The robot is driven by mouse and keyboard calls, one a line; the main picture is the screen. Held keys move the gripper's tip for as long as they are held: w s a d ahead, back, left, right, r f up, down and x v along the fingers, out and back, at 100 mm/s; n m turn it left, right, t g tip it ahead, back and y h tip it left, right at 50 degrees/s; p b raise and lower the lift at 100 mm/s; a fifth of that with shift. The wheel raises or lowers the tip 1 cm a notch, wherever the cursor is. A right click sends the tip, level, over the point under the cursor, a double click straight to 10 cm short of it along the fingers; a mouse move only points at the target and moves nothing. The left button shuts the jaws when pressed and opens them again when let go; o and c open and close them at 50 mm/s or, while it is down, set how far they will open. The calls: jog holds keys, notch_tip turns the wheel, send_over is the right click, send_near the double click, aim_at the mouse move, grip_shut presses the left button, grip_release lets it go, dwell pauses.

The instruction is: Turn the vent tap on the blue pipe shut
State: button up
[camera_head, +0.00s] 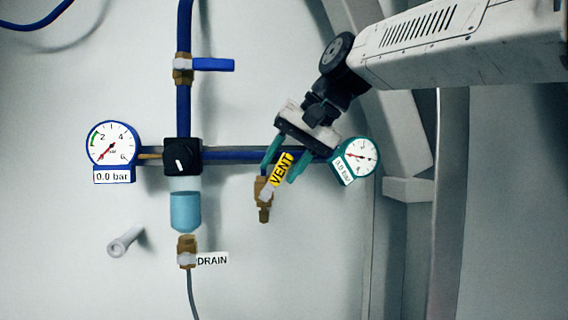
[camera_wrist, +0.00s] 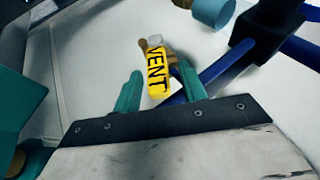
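The vent tap has a brass body (camera_head: 263,198) hanging below the horizontal blue pipe (camera_head: 238,155). Its yellow VENT handle (camera_head: 282,170) is tilted, pointing up and to the right from the body in the head view. My gripper (camera_head: 284,172) is at the handle, with one teal finger on each side of it. In the wrist view the VENT handle (camera_wrist: 158,72) lies between the tips of the two open fingers (camera_wrist: 158,92), with gaps visible beside it. Whether a finger touches the handle I cannot tell.
A left gauge (camera_head: 110,145) and a right gauge (camera_head: 356,157) read 0.0 bar; the right one is close to my gripper. A black knob (camera_head: 182,157), a blue-handled valve (camera_head: 212,65) and a DRAIN tap (camera_head: 187,255) are to the left. A grey peg (camera_head: 124,242) sticks out lower left.

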jog(key=v, duration=0.7)
jog(key=shift+s+d+r, duration=0.15)
jog(key=shift+d+r, duration=0.1)
jog(key=shift+r, duration=0.05)
